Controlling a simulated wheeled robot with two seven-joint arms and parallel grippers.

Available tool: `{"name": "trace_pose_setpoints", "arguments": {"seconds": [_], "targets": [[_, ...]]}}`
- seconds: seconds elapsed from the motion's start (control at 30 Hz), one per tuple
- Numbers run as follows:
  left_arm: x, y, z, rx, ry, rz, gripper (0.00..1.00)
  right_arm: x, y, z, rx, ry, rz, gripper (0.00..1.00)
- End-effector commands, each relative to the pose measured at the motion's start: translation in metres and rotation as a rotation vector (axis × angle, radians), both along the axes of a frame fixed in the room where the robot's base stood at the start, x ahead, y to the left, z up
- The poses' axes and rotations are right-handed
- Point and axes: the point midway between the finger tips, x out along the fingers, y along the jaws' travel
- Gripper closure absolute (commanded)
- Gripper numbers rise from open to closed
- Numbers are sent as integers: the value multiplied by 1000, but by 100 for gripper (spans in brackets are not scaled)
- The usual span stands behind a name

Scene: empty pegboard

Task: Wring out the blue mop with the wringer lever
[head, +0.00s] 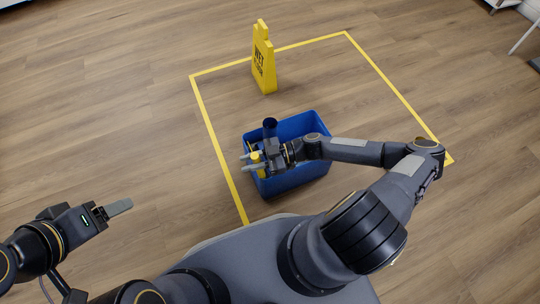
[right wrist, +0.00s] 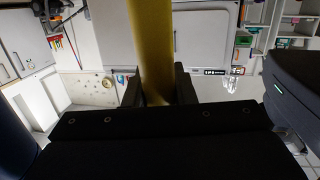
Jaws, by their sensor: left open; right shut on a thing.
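The blue bucket (head: 307,124) stands on the floor inside the yellow outline. My right gripper (head: 244,163) is over its left part, shut on a yellow pole (head: 257,158). The pole also shows between the fingers in the right wrist view (right wrist: 154,45). I cannot tell whether it is the mop's handle or the wringer lever. The mop head and the wringer are not clearly visible; the arm covers part of the bucket. My left gripper (head: 124,206) is open and empty, left of the bucket and apart from it.
A yellow wet-floor sign (head: 263,62) stands upright behind the bucket. Yellow tape (head: 212,127) marks a square on the wooden floor, mostly clear around the bucket. The right wrist view shows cabinets and shelves (right wrist: 290,40) in the background.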

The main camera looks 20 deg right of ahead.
Motion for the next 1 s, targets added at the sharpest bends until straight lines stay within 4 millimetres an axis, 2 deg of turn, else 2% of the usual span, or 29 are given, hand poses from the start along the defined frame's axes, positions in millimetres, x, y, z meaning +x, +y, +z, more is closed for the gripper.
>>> {"name": "trace_pose_setpoints", "arguments": {"seconds": [0.4, 0.77, 0.8, 1.0], "targets": [[0, 0, -23, 0, 0, 0, 32, 1, -12, 1, 80, 4, -5, 91], [0, 0, -23, 0, 0, 0, 32, 1, -13, 5, 95, 2, -2, 91], [0, 0, -23, 0, 0, 0, 32, 1, -13, 5, 95, 2, -2, 71], [0, 0, -23, 0, 0, 0, 32, 1, -13, 4, 94, 4, -1, 45]]}}
